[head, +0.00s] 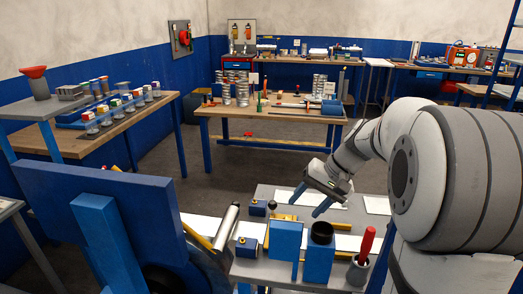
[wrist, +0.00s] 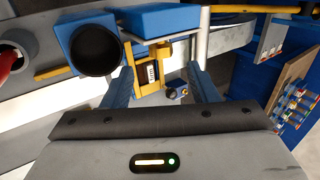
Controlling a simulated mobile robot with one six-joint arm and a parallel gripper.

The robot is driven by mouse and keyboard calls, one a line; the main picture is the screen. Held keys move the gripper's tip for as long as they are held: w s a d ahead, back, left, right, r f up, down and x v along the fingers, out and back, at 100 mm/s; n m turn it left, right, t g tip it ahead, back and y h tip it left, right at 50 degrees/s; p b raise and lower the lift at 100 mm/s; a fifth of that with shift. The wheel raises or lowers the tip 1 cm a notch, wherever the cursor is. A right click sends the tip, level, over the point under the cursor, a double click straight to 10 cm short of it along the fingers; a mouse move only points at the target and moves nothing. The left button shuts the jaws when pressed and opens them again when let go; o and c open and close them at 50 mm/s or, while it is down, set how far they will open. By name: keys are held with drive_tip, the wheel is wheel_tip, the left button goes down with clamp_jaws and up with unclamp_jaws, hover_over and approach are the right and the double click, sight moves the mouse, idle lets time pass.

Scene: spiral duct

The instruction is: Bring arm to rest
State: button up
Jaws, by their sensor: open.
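My gripper (head: 313,204) is at the end of my white arm, which reaches in from the right in the head view. Its two blue fingers are spread apart and point down over the grey table (head: 262,193). In the wrist view the gripper (wrist: 160,84) is open with nothing held between the fingers. Beyond the fingers lie a yellow fixture (wrist: 148,74) and a small dark-blue block with a round knob (wrist: 176,92). The fingertips look apart from the table; the exact height is hard to tell.
Blue blocks (head: 285,240), one with a black round opening (head: 321,232), and a red-handled tool in a grey cup (head: 357,272) stand at the table's front. A large blue panel (head: 100,200) fills the left foreground. A wooden bench (head: 290,107) stands behind, with open floor between.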

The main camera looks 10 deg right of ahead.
drive_tip(key=s+a+f+n+h, duration=0.1)
drive_tip(key=s+a+f+h, duration=0.1)
drive_tip(key=s, duration=0.7)
drive_tip(key=s+a+f+n+t+h, duration=0.1)
drive_tip(key=s+a+n+h, duration=0.1)
drive_tip(key=s, duration=0.7)
drive_tip(key=shift+s+a+f+n+h, duration=0.3)
drive_tip(key=shift+s+f+h, duration=0.1)
drive_tip(key=shift+h, duration=0.5)
